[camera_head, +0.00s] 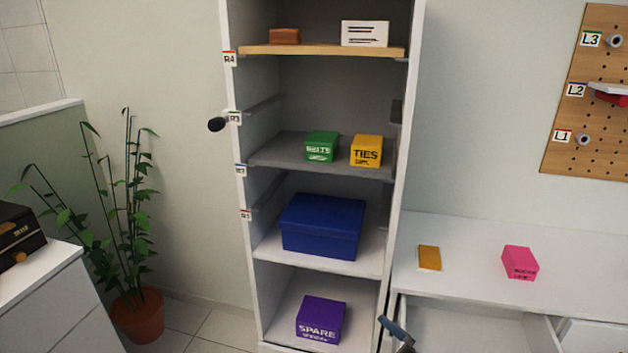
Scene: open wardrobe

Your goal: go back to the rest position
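The open wardrobe (410,120) stands in the middle. Its wooden top shelf (330,50) carries a brown box (285,36) and a white box (365,33). The grey shelf (275,157) carries a green box (321,146) and a yellow box marked TIES (366,151). A blue lidded box (321,227) sits on the white shelf below. A purple box marked SPARE (320,320) stands at the bottom.
An orange-yellow box (429,258) and a pink box (519,263) lie on the white counter (470,235), above an open drawer (460,328). A potted plant (136,316) stands left. A pegboard (565,150) hangs right.

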